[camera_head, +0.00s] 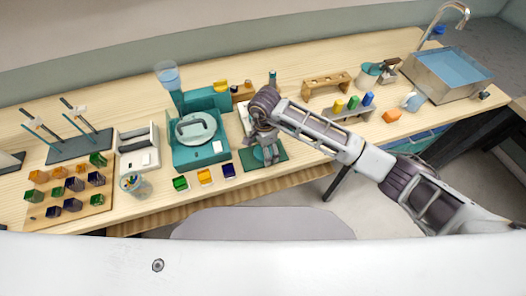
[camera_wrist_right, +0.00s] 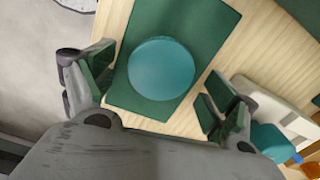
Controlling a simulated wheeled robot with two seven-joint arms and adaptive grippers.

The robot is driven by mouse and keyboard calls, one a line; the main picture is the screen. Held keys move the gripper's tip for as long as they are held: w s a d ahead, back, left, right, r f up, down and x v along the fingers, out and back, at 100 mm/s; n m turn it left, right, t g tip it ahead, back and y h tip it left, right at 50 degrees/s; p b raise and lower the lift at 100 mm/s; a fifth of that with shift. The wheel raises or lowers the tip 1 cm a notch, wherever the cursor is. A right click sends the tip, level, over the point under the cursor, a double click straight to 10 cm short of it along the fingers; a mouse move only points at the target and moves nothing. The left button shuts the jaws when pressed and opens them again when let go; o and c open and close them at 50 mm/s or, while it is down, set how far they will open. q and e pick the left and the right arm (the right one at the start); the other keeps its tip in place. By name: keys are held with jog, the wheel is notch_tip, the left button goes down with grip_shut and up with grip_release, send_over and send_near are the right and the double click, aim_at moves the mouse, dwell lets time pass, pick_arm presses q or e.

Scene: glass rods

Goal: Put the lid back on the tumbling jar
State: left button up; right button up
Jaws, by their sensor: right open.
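A round teal disc (camera_wrist_right: 161,68), which looks like the lid, lies on a dark green mat (camera_wrist_right: 205,18) in the right wrist view. My right gripper (camera_wrist_right: 162,90) is open, with one finger on either side of the disc and apart from it. In the head view my right gripper (camera_head: 268,150) hangs over the green mat (camera_head: 281,157) at the front edge of the bench and hides most of the disc. A teal machine (camera_head: 218,153) with a pale round part (camera_head: 203,135) and dark handle stands left of it. I cannot tell which thing is the tumbling jar. My left gripper is out of view.
Small coloured blocks (camera_head: 204,177) lie along the front edge. A wooden board with several coloured cubes (camera_head: 96,212) is at left. A teal container (camera_head: 367,75), a rack with coloured pieces (camera_head: 340,111) and a sink (camera_head: 445,85) are at right.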

jog(key=shift+c, duration=0.3)
jog(key=c, duration=0.7)
jog(key=shift+r, duration=0.1)
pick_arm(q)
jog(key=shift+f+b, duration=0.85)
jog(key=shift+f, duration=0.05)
pick_arm(e)
jog(key=shift+r, duration=4.9)
